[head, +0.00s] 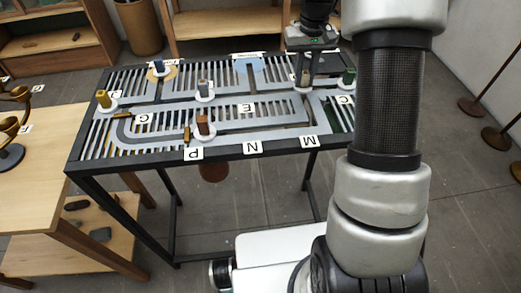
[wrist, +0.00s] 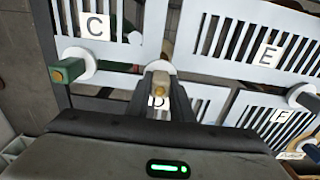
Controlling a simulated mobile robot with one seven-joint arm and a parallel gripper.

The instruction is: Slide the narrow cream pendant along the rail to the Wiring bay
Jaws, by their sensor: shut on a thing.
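My gripper (head: 304,76) is at the right part of the slotted table top, pointing down. In the wrist view its fingers (wrist: 160,100) are shut on a small tan post (wrist: 160,84). The post stands upright through a white disc (wrist: 158,67) seated at a grey slot, near a label that looks like D. The shade below this post is hidden by the table top, so I cannot see a narrow cream pendant itself.
A green post (head: 348,76) stands close right of my gripper; it also shows in the wrist view (wrist: 66,71). Grey (head: 203,88), brown (head: 202,125), blue-topped (head: 158,66) and yellow (head: 103,98) posts stand farther left. A brown shade (head: 214,171) hangs below the front edge.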

